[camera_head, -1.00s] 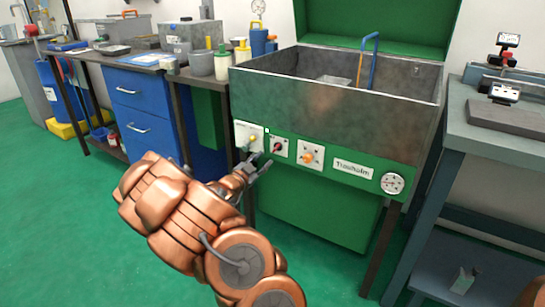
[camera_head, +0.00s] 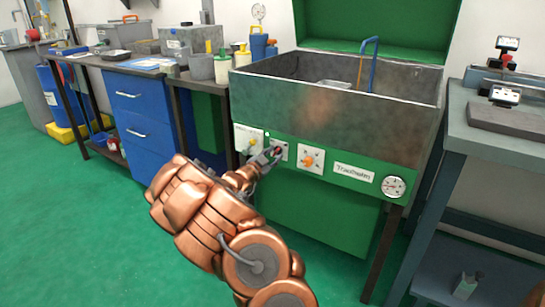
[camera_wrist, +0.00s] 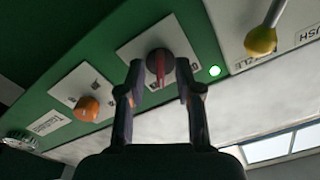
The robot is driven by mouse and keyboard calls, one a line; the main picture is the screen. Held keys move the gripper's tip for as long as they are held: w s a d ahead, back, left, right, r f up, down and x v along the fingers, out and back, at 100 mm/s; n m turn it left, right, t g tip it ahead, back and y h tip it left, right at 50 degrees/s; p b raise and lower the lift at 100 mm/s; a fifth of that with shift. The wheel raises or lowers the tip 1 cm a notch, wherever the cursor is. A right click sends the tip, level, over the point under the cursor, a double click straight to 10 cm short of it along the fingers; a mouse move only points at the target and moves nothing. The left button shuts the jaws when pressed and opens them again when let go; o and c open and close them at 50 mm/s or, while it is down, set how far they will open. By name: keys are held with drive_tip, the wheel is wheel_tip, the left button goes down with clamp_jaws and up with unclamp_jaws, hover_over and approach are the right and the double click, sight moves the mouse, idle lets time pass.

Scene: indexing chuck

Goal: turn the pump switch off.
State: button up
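The red-and-dark rotary switch (camera_wrist: 160,66) sits on a white plate on the sink's green front panel. The plate's lettering is mostly hidden by a finger, so I cannot read it. In the wrist view its red pointer bar runs roughly up and down the picture. My gripper (camera_wrist: 160,72) has one fingertip on either side of the knob, with a small gap visible on each side. In the head view my gripper (camera_head: 271,156) is right at the switch plate and partly covers it. A green lamp (camera_wrist: 215,71) beside the switch is lit.
An orange knob (camera_head: 308,161) on its own plate is right of the switch in the head view. A yellow-tipped lever (camera_wrist: 261,41) is on the other side. A round gauge (camera_head: 394,187) is farther right. The grey sink (camera_head: 330,115) overhangs above.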

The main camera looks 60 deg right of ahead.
clamp_jaws()
idle(0.3)
drive_tip(key=shift+n+p, duration=0.5)
drive_tip(key=shift+p, duration=0.45)
drive_tip(key=shift+r+n+p, duration=0.1)
drive_tip(key=shift+n+p, duration=0.2)
drive_tip(key=shift+p, duration=0.35)
drive_tip(key=shift+n+p, duration=0.7)
drive_tip(key=shift+p, duration=0.55)
drive_tip(key=n+p, duration=0.1)
drive_tip(key=p, duration=0.1)
drive_tip(key=n+p, duration=0.1)
drive_tip(key=p, duration=0.1)
drive_tip(key=n+p, duration=0.2)
drive_tip(key=shift+r+p, duration=0.25)
drive_tip(key=shift+p, duration=0.15)
drive_tip(key=n+p, duration=0.2)
drive_tip(key=p, duration=0.1)
drive_tip(key=shift+f+n+p, duration=0.25)
drive_tip(key=shift+n+p, duration=0.95)
drive_tip(key=shift+n, duration=0.2)
